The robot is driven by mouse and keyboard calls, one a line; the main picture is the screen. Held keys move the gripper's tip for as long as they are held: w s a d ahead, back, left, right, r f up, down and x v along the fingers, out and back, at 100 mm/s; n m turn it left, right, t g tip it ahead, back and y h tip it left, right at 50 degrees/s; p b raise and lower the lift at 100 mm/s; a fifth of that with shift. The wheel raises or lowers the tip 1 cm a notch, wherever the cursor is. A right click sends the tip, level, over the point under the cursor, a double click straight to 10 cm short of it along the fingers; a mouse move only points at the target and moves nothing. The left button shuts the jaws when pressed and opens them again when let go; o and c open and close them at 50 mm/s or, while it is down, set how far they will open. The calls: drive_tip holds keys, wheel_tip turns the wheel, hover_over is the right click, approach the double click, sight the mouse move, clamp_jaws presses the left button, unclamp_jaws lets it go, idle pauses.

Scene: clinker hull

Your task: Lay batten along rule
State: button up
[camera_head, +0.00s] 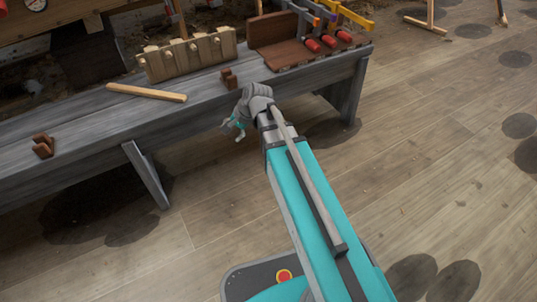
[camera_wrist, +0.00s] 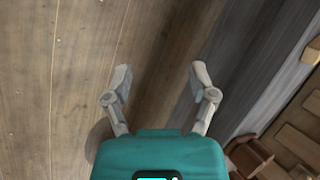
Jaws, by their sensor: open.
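The batten, a pale wooden stick (camera_head: 146,92), lies on the grey bench (camera_head: 100,120) in the head view, left of my gripper. A pale piece at the right edge of the wrist view, which looks like its end (camera_wrist: 311,52), is also on the bench. My gripper (camera_head: 235,128) is off the bench's front edge, to the right of the batten and apart from it. In the wrist view my gripper (camera_wrist: 161,74) is open and empty, its fingers spread over the plank floor. I cannot make out a rule in either view.
Notched brown blocks stand on the bench, one beside my gripper (camera_head: 229,79) and one at left (camera_head: 43,146). A pegged wooden rack (camera_head: 188,56) stands behind the batten. Red-handled clamps (camera_head: 328,41) lie on a brown slatted rack (camera_head: 285,52) at the right end. Bench legs (camera_head: 147,174) slant down.

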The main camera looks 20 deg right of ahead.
drive_tip(key=s+d+f+n+g+h, duration=0.2)
drive_tip(key=s+d+n+h, duration=0.3)
drive_tip(key=s+d+n, duration=0.4)
drive_tip(key=shift+s+d+f+g, duration=0.25)
drive_tip(key=shift+s+g, duration=0.15)
drive_tip(key=shift+s, duration=0.75)
drive_tip(key=shift+r, duration=0.15)
wheel_tip(320, 180, up, 10)
drive_tip(key=p, duration=1)
drive_tip(key=shift+c, duration=1.1)
